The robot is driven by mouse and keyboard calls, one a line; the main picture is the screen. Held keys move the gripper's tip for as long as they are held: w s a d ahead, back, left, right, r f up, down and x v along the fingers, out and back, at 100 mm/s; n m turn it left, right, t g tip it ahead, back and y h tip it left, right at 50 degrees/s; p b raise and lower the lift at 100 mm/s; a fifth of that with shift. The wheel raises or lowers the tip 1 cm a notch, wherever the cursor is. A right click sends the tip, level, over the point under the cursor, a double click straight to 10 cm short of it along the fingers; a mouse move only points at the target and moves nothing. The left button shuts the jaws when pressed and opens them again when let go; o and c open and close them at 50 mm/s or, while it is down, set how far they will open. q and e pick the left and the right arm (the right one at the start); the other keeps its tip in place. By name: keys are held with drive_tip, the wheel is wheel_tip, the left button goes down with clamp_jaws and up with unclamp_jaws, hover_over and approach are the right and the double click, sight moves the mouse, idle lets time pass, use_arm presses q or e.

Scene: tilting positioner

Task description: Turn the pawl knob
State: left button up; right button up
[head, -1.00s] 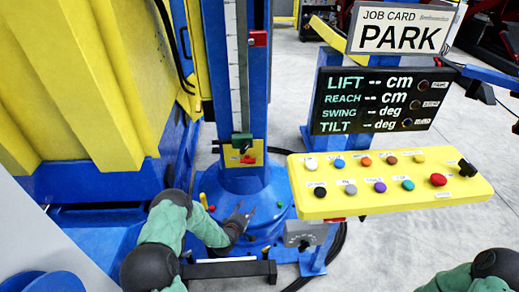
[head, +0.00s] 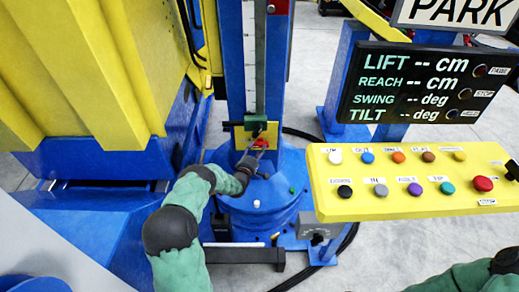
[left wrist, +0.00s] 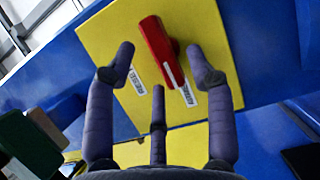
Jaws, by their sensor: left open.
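The red pawl knob (left wrist: 160,50) is on a yellow plate (left wrist: 105,35) with small white labels, one on each side of its lower end. In the left wrist view the knob stands between the fingertips of my left gripper (left wrist: 165,72), which is open around it; I cannot tell whether any finger touches it. In the head view the knob (head: 260,143) is on the blue column, partly hidden by my left gripper (head: 255,155).
A yellow button panel (head: 410,200) stands to the right, with a dark display (head: 420,85) above it. A green block (head: 255,122) sits on the column just above the plate. A grey box (head: 318,232) is low on the right. Grey floor shows beyond.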

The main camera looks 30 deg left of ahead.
sight(260, 143)
use_arm(q)
drive_tip(key=shift+w+a+f+b, duration=0.15)
drive_tip(key=shift+w+b, duration=0.15)
drive_tip(key=shift+w, duration=0.7)
drive_tip(key=shift+w+r, duration=0.2)
drive_tip(key=shift+w, duration=0.15)
drive_tip(key=shift+c, duration=0.3)
clamp_jaws()
